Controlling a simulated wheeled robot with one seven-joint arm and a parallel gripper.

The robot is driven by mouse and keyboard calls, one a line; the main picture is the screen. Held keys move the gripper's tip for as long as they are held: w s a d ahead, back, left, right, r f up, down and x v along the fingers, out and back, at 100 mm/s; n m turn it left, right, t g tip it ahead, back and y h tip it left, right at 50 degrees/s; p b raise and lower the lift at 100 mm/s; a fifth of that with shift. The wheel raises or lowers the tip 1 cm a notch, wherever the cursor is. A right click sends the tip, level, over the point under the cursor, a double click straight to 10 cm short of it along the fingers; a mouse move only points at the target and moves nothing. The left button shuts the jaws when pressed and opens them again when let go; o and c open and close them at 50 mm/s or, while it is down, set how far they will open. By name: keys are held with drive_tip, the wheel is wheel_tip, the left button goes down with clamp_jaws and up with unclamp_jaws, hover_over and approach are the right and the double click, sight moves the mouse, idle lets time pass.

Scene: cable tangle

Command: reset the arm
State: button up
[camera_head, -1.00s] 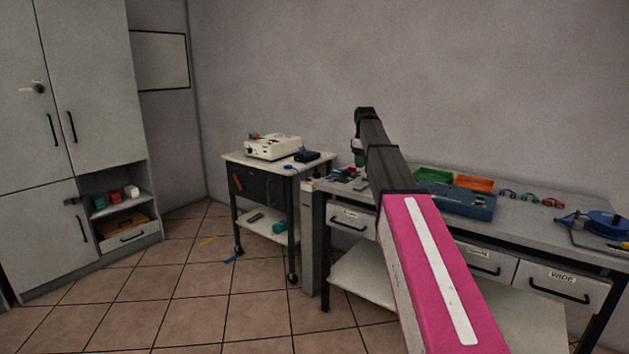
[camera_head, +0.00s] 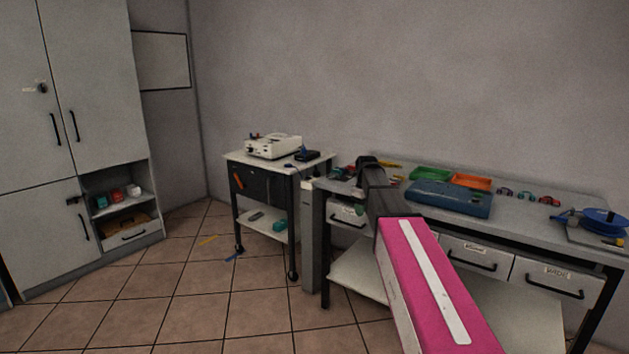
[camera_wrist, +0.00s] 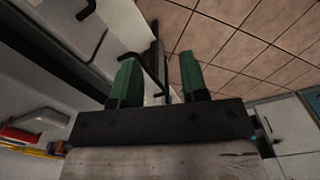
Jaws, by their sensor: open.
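My arm, with a pink link and a black forearm, reaches forward over the front left part of the workbench (camera_head: 545,196) in the head view. Beyond the fingers are the tiled floor and a black drawer handle (camera_wrist: 140,65).
The bench holds a blue case (camera_head: 448,199), a green tray (camera_head: 430,173), an orange tray (camera_head: 471,181) and a blue cable reel (camera_head: 602,218). Drawers with handles line its front. A trolley (camera_head: 240,158) with a white device (camera_head: 273,147) stands to the left.

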drive_tip(key=s+f+m, duration=0.3)
drive_tip(key=s+f, duration=0.8)
drive_tip(key=s, duration=0.3)
drive_tip(key=s+f+m, duration=0.4)
drive_tip(key=s+f, duration=0.7)
drive_tip(key=s, duration=0.3)
drive_tip(key=shift+f+m, duration=0.3)
drive_tip(key=shift+f, duration=0.1)
